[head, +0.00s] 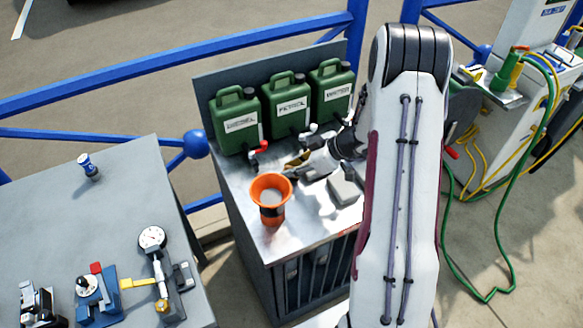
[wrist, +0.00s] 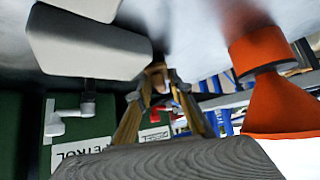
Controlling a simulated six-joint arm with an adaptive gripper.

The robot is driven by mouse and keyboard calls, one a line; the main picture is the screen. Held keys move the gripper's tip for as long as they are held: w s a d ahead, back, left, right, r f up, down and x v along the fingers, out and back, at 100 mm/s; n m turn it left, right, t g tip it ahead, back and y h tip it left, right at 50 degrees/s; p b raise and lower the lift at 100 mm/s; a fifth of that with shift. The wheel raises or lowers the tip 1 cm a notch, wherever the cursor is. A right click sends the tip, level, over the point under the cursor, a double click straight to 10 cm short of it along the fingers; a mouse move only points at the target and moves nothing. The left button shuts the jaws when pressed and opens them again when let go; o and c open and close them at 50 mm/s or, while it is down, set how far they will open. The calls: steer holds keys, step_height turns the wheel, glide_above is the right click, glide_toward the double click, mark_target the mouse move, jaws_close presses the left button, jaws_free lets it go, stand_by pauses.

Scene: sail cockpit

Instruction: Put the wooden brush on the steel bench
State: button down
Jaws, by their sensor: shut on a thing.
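The steel bench (head: 300,232) is the cabinet with the shiny metal top in the middle of the head view. My gripper (head: 296,168) is low over its top, between the green cans and the orange funnel. In the wrist view my gripper (wrist: 157,76) has its two tan fingers converging on a small brown piece, apparently the wooden brush (wrist: 160,64). Most of the brush is hidden by the fingers. I cannot tell whether it touches the steel top.
An orange funnel (head: 270,192) stands near the bench's front left. A grey block (head: 345,188) lies to the right of my gripper. Several green cans (head: 287,105) with taps line the back. A grey table (head: 110,215) with instruments stands to the left.

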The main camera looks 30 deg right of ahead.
steer(key=shift+f, duration=0.1)
steer(key=c, duration=1.8)
jaws_free()
steer(key=shift+s+d+r, duration=0.1)
steer(key=shift+r, duration=0.15)
steer(key=v, duration=1.1)
steer(key=shift+s+d+r, duration=0.15)
steer(key=shift+r, duration=0.15)
